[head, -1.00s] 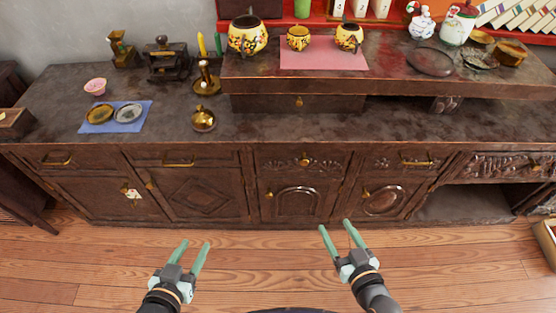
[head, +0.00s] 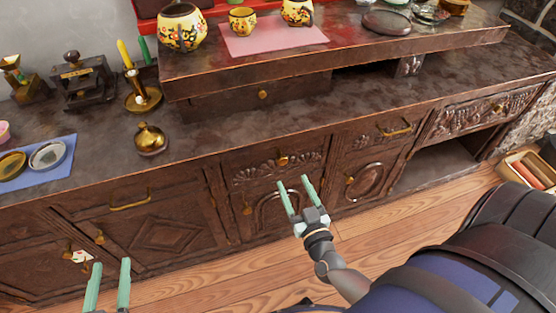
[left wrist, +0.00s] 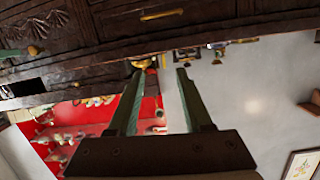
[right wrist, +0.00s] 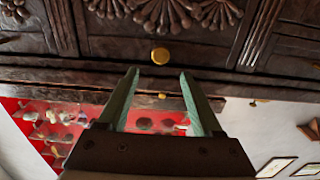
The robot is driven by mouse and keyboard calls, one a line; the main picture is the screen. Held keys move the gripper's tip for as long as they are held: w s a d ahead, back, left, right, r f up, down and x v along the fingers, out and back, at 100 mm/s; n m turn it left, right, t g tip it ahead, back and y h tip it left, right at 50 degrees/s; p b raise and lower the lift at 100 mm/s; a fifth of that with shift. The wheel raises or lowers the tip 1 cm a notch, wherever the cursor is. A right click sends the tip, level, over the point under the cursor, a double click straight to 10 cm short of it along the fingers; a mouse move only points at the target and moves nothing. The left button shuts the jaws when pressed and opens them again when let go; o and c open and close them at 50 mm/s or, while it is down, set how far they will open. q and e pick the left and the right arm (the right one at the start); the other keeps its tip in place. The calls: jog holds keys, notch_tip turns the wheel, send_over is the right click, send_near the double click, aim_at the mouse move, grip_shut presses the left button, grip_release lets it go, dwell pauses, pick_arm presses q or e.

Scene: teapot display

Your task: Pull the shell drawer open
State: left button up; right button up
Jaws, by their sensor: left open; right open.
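The shell drawer (head: 250,176) is dark carved wood with a brass knob (head: 283,160), in the cabinet front below the worktop, and looks shut. Its carving also shows at the top of the right wrist view (right wrist: 168,12), with the knob (right wrist: 160,55) just beyond the fingertips. My right gripper (head: 295,182) is open and empty, in front of and below the knob, apart from it. My left gripper (head: 110,263) is open and empty at the lower left, in front of the drawer with a bar handle (head: 130,203).
The worktop (head: 225,142) overhangs the drawers, with a gold pot (head: 150,140) near its edge. A cupboard door with an arched panel (head: 280,212) lies below the shell drawer. Wood floor (head: 230,285) is clear in front; a box of items (head: 530,170) stands at the right.

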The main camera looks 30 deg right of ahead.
aim_at(283, 162)
jog(key=b+x, duration=0.1)
jog(key=x, duration=0.8)
jog(key=shift+b, duration=0.3)
pick_arm(q)
notch_tip(283, 162, up, 11)
jog(key=m+t+h, duration=0.2)
jog(key=t, duration=0.2)
jog(key=shift+w+d+f, duration=0.15)
jog(key=shift+w+d, duration=0.05)
jog(key=shift+d, duration=0.05)
pick_arm(e)
jog(key=shift+w, duration=0.45)
grip_shut()
